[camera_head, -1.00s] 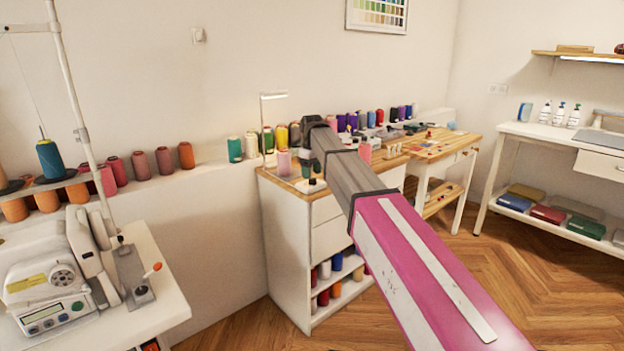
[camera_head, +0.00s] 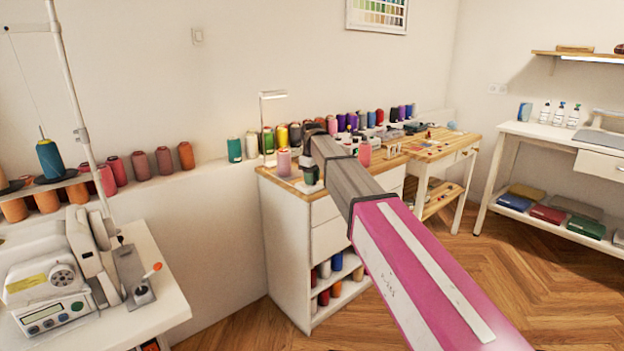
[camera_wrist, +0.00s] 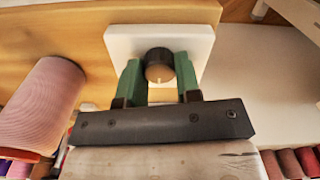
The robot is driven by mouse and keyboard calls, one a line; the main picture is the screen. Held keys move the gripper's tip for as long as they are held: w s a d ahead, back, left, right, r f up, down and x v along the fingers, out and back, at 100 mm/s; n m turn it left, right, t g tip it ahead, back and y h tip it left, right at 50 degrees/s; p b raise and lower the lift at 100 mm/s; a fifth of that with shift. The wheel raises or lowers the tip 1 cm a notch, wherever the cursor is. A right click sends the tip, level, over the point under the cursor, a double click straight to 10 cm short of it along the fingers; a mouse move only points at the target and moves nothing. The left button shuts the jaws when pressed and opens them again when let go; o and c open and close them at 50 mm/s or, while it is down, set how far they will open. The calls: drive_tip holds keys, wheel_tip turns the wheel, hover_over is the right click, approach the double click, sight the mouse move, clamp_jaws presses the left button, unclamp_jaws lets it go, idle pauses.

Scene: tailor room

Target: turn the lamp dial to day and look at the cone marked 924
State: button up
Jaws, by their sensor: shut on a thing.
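The lamp dial (camera_wrist: 159,66) is a dark round knob with a tan face and a pale mark at its lower edge. It sits on a white square plate (camera_wrist: 200,42) on the wooden top. My gripper (camera_wrist: 157,78) has its green fingers on both sides of the knob, shut on it. The head view shows my gripper (camera_head: 310,174) small, at the cabinet's near left end. The lamp (camera_head: 273,96) is a thin post with a pale bar on top. A pink cone (camera_head: 283,162) stands beside the dial and shows large in the wrist view (camera_wrist: 42,105). No number is readable on any cone.
Several coloured cones line the ledge behind the white cabinet (camera_head: 288,240). Another pink cone (camera_head: 364,154) stands right of my wrist. A sewing machine (camera_head: 50,285) is at lower left. A wooden desk (camera_head: 440,150) stands farther right, with open floor in front.

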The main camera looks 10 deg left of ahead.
drive_tip(key=shift+m, duration=0.3)
drive_tip(key=m, duration=0.4)
drive_tip(key=shift+m, duration=0.3)
drive_tip(key=m, duration=0.5)
drive_tip(key=shift+d, duration=0.1)
drive_tip(key=shift+m, duration=0.3)
drive_tip(key=o, duration=0.9)
wheel_tip(320, 180, up, 11)
drive_tip(key=shift+f, duration=0.1)
